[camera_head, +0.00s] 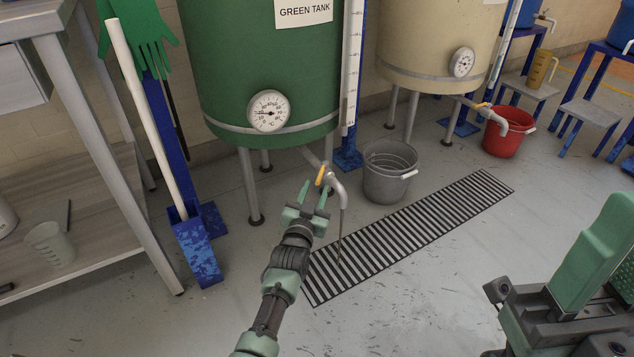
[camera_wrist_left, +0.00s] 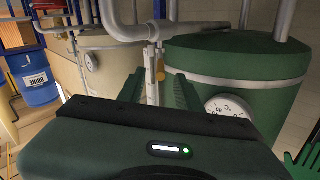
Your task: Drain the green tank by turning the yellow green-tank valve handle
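The green tank (camera_head: 260,60) stands on grey legs at the back. A grey drain pipe (camera_head: 340,187) leaves its underside and bends down; the yellow valve handle (camera_head: 321,174) sits on it. My left gripper (camera_head: 316,190) is open, its fingers apart, with the handle near or between the fingertips; contact cannot be told. In the left wrist view, which looks upside down, the green fingers (camera_wrist_left: 160,90) are spread and a small yellow part (camera_wrist_left: 160,70) shows between them. A thin dark line drops from the spout; I cannot tell if it is liquid. Parts of my right arm show at lower right; its finger state is unclear.
A floor grate (camera_head: 410,235) runs under the spout. A grey bucket (camera_head: 390,172) stands beside it, to the right of the spout. A cream tank (camera_head: 430,45) and a red bucket (camera_head: 508,131) are farther right.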

